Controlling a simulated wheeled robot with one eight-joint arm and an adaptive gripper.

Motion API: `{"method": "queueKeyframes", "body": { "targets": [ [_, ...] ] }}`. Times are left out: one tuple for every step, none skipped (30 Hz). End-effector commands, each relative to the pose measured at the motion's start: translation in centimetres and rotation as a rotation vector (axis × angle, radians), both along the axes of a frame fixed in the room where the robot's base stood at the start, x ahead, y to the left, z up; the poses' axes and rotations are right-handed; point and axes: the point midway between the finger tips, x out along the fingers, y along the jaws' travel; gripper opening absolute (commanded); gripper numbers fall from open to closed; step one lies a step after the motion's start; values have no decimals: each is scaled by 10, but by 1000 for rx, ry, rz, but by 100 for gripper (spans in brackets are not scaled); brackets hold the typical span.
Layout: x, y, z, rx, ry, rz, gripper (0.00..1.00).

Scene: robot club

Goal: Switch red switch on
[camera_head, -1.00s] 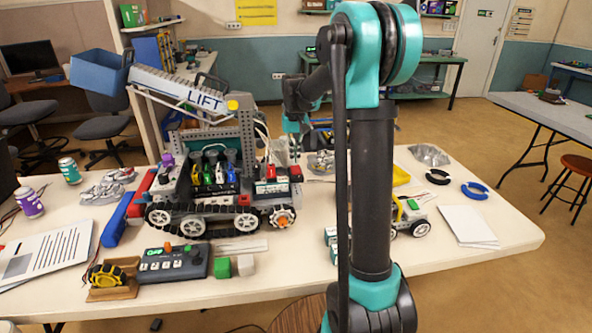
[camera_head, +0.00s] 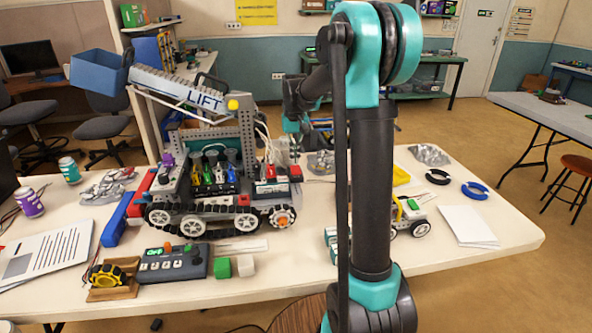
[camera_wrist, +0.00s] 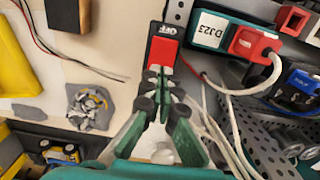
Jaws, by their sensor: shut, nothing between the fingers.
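The red switch (camera_wrist: 163,52) shows in the wrist view as a red rocker in a black housing, with an "OFF" label at its top end. My gripper (camera_wrist: 155,82) is shut and empty, with its fingertips at the lower end of the red rocker. I cannot tell whether they touch it. In the head view my gripper (camera_head: 292,128) is small and partly hidden by my arm, above the right end of the tracked robot (camera_head: 190,190). A small red part (camera_head: 295,170) shows below it there.
Pale table surface lies to the left, with a crumpled silver piece (camera_wrist: 90,107).

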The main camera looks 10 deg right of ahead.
Motion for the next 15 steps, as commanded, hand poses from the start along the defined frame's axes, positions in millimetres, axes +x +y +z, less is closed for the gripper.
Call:
{"method": "queueKeyframes", "body": {
  "targets": [
    [0,0,0,0,0,0,0],
    [0,0,0,0,0,0,0],
    [0,0,-1,0,0,0,0],
    [0,0,-1,0,0,0,0],
    [0,0,-2,0,0,0,0],
    [0,0,-2,0,0,0,0],
    [0,0,-2,0,0,0,0],
    [0,0,-3,0,0,0,0],
    [0,0,-3,0,0,0,0],
    [0,0,-4,0,0,0,0],
    [0,0,-4,0,0,0,0],
    [0,0,-5,0,0,0,0],
    [0,0,-5,0,0,0,0],
    [0,0,-6,0,0,0,0],
    [0,0,-6,0,0,0,0]
  ]
}}
